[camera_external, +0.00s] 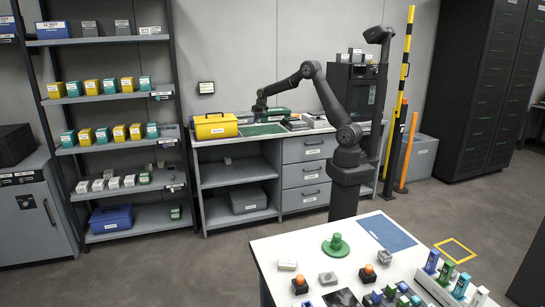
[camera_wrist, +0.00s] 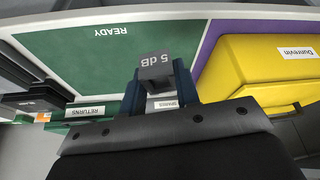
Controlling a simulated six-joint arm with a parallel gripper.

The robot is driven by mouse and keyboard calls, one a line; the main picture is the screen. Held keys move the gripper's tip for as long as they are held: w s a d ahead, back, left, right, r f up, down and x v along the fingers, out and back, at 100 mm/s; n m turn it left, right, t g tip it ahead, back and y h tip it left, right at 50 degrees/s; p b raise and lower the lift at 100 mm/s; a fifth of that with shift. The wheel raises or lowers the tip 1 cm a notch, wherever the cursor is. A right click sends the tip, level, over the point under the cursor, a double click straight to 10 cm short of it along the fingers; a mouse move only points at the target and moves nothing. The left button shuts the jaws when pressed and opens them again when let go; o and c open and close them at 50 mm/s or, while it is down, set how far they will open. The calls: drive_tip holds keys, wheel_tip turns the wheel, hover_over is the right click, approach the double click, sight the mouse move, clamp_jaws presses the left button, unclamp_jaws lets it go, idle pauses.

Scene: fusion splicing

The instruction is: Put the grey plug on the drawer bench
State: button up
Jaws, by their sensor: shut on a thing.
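The grey plug (camera_wrist: 155,68), marked "5 dB", is between the fingers of my gripper (camera_wrist: 158,84) in the wrist view. My gripper is shut on it. Behind the plug lies a green mat (camera_wrist: 85,50) marked "READY"; I cannot tell how high the plug is above it. The plug cannot be made out there.
A yellow case (camera_external: 215,126) stands left of the mat; it also shows close to my gripper in the wrist view (camera_wrist: 262,65). A green tray labelled "RETURNS" (camera_wrist: 85,110) is near my fingers. Dark items (camera_external: 294,123) sit right of the mat. The mat's visible area is clear.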

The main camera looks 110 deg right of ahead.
drive_tip(key=s+d+m, duration=0.1)
drive_tip(key=s+d, duration=0.2)
drive_tip(key=s, duration=0.3)
drive_tip(key=s+d+r+m+g, duration=0.1)
drive_tip(key=s+d, duration=0.1)
drive_tip(key=s, duration=0.4)
drive_tip(key=s+d+m, duration=0.1)
drive_tip(key=s+d, duration=0.2)
drive_tip(key=s, duration=0.2)
hover_over(262, 132)
drive_tip(key=f, duration=0.7)
drive_tip(key=shift+s+a, duration=0.25)
drive_tip(key=shift+s, duration=0.05)
drive_tip(key=shift+f, duration=1.95)
drive_tip(key=shift+f, duration=0.1)
drive_tip(key=o, duration=1)
drive_tip(key=shift+c, duration=0.2)
drive_tip(key=v, duration=1.2)
